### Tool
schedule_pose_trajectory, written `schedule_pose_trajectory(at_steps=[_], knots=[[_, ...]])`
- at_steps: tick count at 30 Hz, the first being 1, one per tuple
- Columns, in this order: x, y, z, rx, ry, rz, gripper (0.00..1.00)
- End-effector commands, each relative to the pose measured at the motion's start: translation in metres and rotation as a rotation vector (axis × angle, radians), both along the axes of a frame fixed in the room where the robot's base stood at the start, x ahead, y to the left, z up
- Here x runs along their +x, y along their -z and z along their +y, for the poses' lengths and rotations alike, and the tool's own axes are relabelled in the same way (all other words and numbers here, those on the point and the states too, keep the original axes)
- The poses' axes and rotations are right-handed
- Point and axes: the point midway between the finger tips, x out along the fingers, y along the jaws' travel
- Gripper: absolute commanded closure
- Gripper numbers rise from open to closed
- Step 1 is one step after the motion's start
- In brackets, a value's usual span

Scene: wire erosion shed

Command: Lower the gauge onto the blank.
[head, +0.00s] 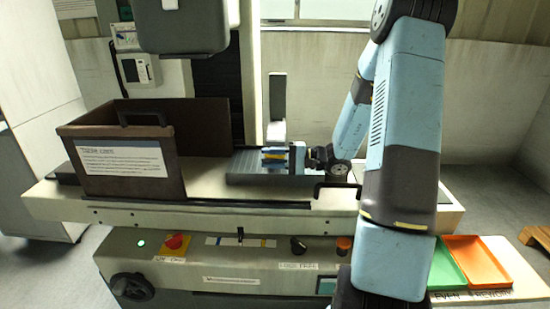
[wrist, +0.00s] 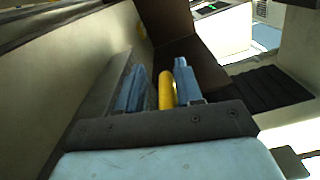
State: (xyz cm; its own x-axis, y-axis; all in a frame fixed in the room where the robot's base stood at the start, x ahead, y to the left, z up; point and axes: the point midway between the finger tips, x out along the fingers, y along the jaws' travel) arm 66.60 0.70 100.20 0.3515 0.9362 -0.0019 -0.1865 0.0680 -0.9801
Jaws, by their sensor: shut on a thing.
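My gripper (head: 284,156) is level over the machine bed, its fingers pointing left in the head view. It is shut on a yellow piece, the gauge (wrist: 167,90), which shows as a rounded bar between the two blue fingers in the wrist view. A flat dark grey plate (head: 242,170), seemingly the blank, lies on the bed under and around the gripper. My gripper hides part of the plate.
A brown open crate (head: 133,182) with a white label stands left of the plate. An upright dark-topped post (head: 277,97) stands behind my gripper. A grey machine head (head: 180,32) hangs at upper left. Green (head: 447,266) and orange (head: 479,262) trays are at lower right.

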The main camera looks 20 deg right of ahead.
Motion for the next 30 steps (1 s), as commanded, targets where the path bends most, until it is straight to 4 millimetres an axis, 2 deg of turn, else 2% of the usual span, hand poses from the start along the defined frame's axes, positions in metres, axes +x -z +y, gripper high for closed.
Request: schedule_pose_trajectory(at_steps=[1,2,26,30], knots=[[-0.0042,0.0075,-0.0006,-0.004,0.0,0.02,0.62],[-0.0041,0.0075,-0.0006,-0.004,0.0,0.02,0.6],[-0.0013,0.0027,-0.0001,-0.002,0.001,0.008,0.6],[-0.0036,0.0026,-0.0072,-0.002,0.002,0.007,0.6]])
